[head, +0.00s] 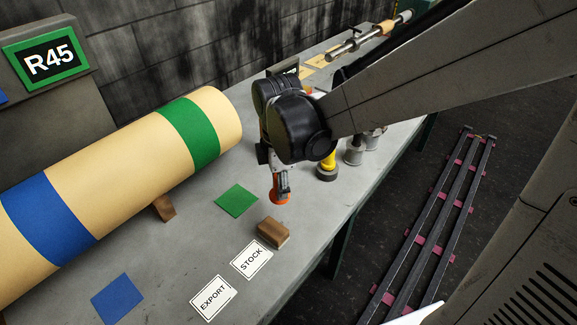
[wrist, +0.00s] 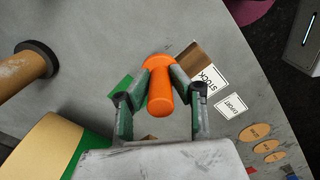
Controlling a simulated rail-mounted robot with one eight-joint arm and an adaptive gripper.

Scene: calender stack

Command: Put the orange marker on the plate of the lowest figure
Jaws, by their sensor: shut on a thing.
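The orange marker (head: 279,199) is a small flared piece below my gripper (head: 281,186) in the head view. In the wrist view the marker (wrist: 160,98) is a rounded orange peg between the two fingers of my gripper (wrist: 160,70), which are shut on it. It is over the grey table; I cannot tell whether its base touches the top. Several tan oval plates (wrist: 265,146) lie at the lower right of the wrist view, their writing too small to read. Tan plates (head: 322,60) also lie at the table's far end in the head view, figures unreadable.
A wooden block (head: 273,232) sits near the STOCK card (head: 251,259) and EXPORT card (head: 213,297). A green square (head: 236,201) and blue square (head: 122,297) lie flat. The big banded roll (head: 120,190) blocks the left. A yellow-black piece (head: 327,168) stands behind my gripper.

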